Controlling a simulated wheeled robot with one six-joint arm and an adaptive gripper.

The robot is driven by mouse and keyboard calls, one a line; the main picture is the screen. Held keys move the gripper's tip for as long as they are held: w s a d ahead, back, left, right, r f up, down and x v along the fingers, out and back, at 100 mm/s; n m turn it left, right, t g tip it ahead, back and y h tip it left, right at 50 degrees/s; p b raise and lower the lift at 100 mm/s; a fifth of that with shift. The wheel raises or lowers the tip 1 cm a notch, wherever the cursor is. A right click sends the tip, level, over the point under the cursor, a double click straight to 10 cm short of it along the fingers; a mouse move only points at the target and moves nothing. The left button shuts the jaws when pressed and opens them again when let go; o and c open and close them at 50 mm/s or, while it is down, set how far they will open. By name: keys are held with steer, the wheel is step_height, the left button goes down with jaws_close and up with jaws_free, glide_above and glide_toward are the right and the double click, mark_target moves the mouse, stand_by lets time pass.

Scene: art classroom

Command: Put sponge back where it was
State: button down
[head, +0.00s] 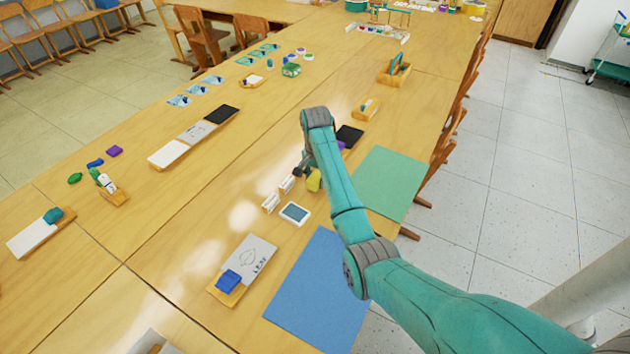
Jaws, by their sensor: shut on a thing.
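My gripper (306,171) hangs over the middle of the long table, partly hidden by my own arm. It is shut on a small yellow block (314,183), which looks like the sponge. A blue block (229,281) lies on a board with a drawing (254,257). A teal block (53,215) lies on a white board (33,238) at the far left.
A white-framed tablet (295,213), a blue mat (318,290) and a green mat (388,182) lie near the gripper. A black board (349,136) is partly behind my arm. Bare tabletop (190,225) lies to the left.

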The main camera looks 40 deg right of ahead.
steer(key=shift+f, duration=1.05)
steer(key=shift+f, duration=0.15)
steer(key=c, duration=0.7)
jaws_free()
